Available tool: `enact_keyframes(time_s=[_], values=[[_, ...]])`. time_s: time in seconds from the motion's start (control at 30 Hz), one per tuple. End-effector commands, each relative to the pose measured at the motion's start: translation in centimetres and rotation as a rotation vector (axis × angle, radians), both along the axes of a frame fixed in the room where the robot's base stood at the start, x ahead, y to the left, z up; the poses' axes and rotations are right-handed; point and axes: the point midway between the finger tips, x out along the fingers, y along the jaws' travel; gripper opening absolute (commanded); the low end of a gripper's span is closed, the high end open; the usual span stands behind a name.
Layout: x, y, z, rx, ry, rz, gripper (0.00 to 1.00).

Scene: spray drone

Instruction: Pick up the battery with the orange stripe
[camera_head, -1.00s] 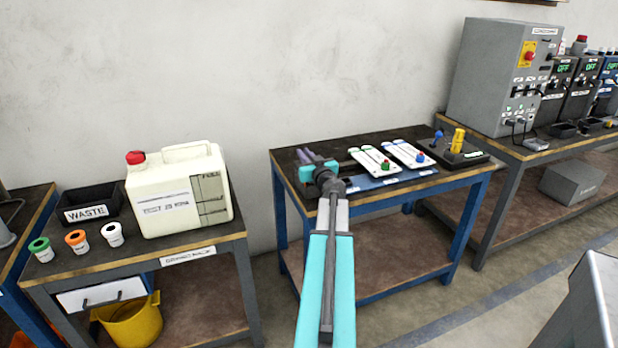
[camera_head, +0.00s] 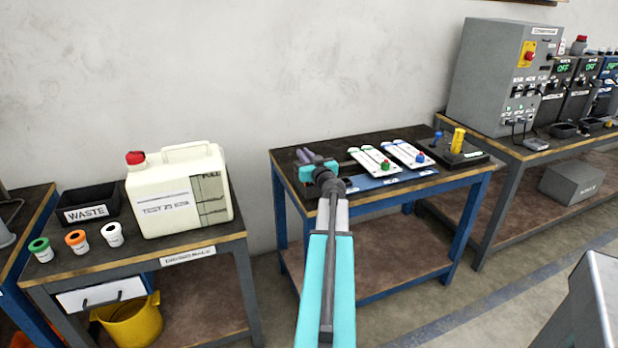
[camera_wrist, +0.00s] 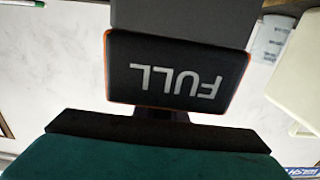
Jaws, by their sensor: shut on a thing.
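A dark block with a white "FULL" label, upside down in the view, and thin orange edges is the battery (camera_wrist: 170,78) in the wrist view. It sits right in front of my teal gripper body, close against a dark bar. My gripper (camera_head: 306,156) is shut on it. In the head view my gripper is over the left part of the middle table; I cannot make out the battery there. The fingertips' contact on the battery is mostly hidden in the wrist view.
The middle table (camera_head: 440,186) also holds two white cards and a dark block with yellow and blue parts. The left bench has a white jug (camera_head: 178,190), a waste bin (camera_head: 87,212) and three small cups. A grey control cabinet (camera_head: 490,75) stands right.

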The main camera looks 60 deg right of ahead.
Motion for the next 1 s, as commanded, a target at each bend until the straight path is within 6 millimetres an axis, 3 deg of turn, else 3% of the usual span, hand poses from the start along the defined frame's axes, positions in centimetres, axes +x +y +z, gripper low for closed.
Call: enact_keyframes(time_s=[0.63, 1.0], values=[[0.0, 0.0, 0.6, 0.000, -0.002, 0.000, 0.00], [0.0, 0.0, 4.0, -0.003, -0.003, 0.000, 0.00]])
